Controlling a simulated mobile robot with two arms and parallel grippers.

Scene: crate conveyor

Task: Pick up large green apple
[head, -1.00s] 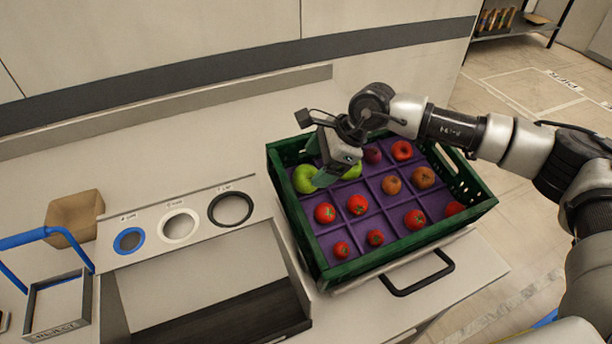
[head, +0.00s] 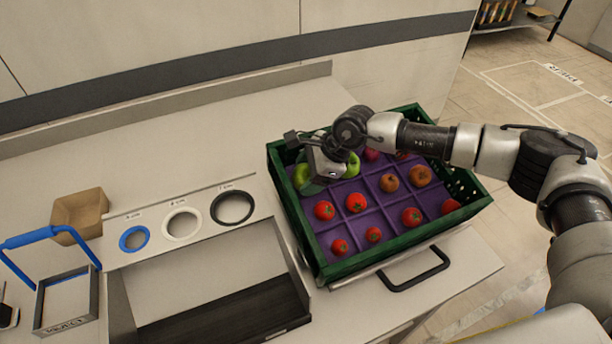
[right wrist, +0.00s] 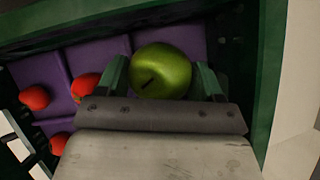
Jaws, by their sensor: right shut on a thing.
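A large green apple (head: 300,174) sits in the back-left corner compartment of the green crate (head: 308,238). My right gripper (head: 310,181) reaches down over it and partly hides it in the head view. In the right wrist view the apple (right wrist: 162,71) lies between the two green fingers of the right gripper (right wrist: 163,80), which is shut on it. A second green apple (head: 352,166) lies just right of the gripper in the head view, partly hidden by my wrist. My left gripper is not in view.
The crate's purple tray holds several red fruits (head: 356,203) and brownish ones (head: 389,183). Crate walls stand close to the gripper. Left are a panel with three rings (head: 183,224), a brown box (head: 80,215) and a blue-handled reject bin (head: 66,303).

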